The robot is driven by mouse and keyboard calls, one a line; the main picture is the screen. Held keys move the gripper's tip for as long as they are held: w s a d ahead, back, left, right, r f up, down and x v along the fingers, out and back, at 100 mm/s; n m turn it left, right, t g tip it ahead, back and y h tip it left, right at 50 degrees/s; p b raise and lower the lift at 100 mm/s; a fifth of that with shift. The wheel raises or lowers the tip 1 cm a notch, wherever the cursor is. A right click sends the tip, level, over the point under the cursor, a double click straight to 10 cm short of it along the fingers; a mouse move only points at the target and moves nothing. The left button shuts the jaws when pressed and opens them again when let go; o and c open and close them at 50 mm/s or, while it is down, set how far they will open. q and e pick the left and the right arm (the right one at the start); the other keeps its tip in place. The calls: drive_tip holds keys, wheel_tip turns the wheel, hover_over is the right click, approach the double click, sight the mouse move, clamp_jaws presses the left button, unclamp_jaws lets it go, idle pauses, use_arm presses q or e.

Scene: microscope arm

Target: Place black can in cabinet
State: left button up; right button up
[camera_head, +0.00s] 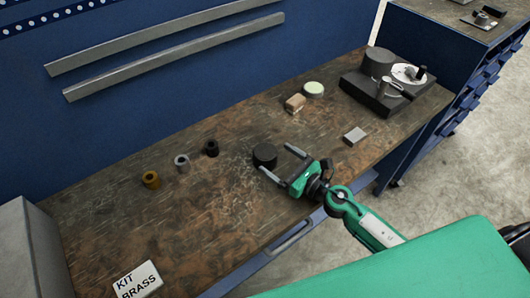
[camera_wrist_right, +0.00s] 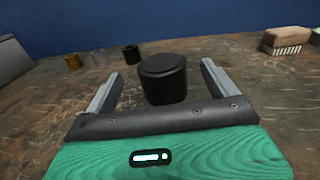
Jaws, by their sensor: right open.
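A short black can (camera_head: 265,155) stands upright on the worn wooden workbench. My right gripper (camera_head: 281,160) is open with its two fingers pointing at the can. In the right wrist view the black can (camera_wrist_right: 163,78) stands just ahead of and between the fingertips of the right gripper (camera_wrist_right: 160,85), and I cannot tell whether they touch it. The left gripper is not in view. A blue cabinet with drawers (camera_head: 470,95) stands at the far right; I cannot tell whether it is the task's cabinet.
On the bench (camera_head: 215,215) stand brass (camera_head: 151,180), grey (camera_head: 182,163) and black (camera_head: 211,148) cylinders. A brush (camera_head: 295,103), a round tin (camera_head: 314,89), a small block (camera_head: 355,136) and a dark device (camera_head: 385,85) are farther right. A "KIT BRASS" label (camera_head: 137,279) lies front left.

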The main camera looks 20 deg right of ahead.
sight(264, 150)
drive_tip(key=shift+f+p+x, duration=0.1)
drive_tip(key=shift+p+x, duration=0.3)
drive_tip(key=shift+x, duration=1.15)
drive_tip(key=shift+f+p+x, duration=0.15)
drive_tip(key=shift+p+x, duration=0.25)
drive_tip(key=shift+x, duration=1.2)
drive_tip(key=shift+c, duration=0.2)
drive_tip(key=c, duration=1.1)
drive_tip(key=shift+c, duration=1)
drive_tip(key=shift+r, duration=0.2)
